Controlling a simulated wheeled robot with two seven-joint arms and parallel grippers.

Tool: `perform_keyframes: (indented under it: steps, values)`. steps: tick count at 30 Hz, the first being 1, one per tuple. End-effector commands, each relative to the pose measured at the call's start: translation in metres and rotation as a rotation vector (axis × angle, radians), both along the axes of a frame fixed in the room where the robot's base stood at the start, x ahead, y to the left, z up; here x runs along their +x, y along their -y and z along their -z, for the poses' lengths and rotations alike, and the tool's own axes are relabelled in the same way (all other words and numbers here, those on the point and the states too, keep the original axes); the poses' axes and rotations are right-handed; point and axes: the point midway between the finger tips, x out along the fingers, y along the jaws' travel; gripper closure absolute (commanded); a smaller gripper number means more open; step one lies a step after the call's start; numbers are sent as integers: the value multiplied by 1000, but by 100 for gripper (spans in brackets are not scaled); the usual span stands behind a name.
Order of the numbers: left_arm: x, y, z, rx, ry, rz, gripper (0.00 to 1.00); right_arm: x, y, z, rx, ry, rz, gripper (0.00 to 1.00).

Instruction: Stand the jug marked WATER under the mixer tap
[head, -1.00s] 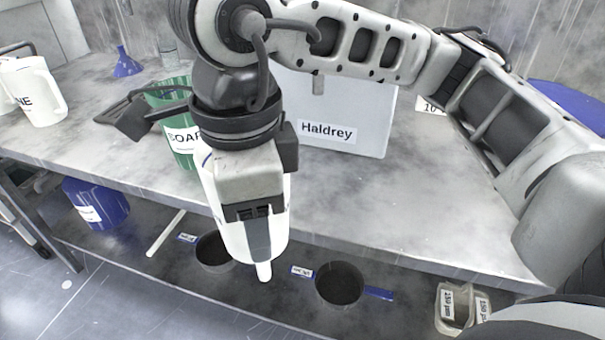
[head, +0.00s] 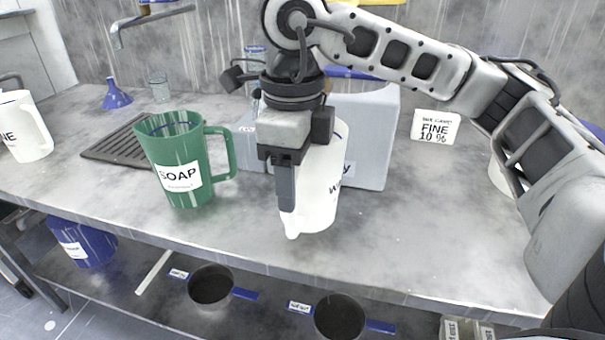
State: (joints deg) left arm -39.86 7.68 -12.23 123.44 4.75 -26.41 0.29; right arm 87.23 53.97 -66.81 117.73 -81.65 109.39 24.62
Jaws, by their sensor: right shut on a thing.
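My right gripper (head: 287,195) is shut on a white jug (head: 323,185) in the middle of the head view. The jug is roughly upright, and its label is mostly hidden, with only what looks like a W showing. I cannot tell whether its base touches the worktop. The tap (head: 150,18) has its spout at the upper left, over the back of the worktop. A dark slotted drain grate (head: 110,150) lies below it, left of the jug. My left gripper is not in view.
A green SOAP jug (head: 180,175) stands between the grate and the held jug. Another white jug (head: 25,128), a blue funnel (head: 115,97) and a glass (head: 159,88) stand left. A grey box (head: 370,135) is behind the held jug.

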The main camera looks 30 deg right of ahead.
Motion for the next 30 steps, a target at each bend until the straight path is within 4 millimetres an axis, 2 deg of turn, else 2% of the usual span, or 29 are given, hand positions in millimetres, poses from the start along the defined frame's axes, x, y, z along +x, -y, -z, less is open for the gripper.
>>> perform_keyframes:
  steps: [3,7,10,16,27,28,30]
  values:
    - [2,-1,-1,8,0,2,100,15,18,-1,-1,-1,5,84]
    - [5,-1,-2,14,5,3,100,23,27,-1,-1,-1,-1,84]
    - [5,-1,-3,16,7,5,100,24,29,6,-1,0,-2,84]
    - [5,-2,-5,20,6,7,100,24,29,32,-1,-2,-2,84]
    - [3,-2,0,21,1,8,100,24,28,38,0,0,-2,84]
    - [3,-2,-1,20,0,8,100,24,28,37,0,0,-3,37]
    - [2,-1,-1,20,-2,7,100,24,28,37,-1,-1,-2,24]
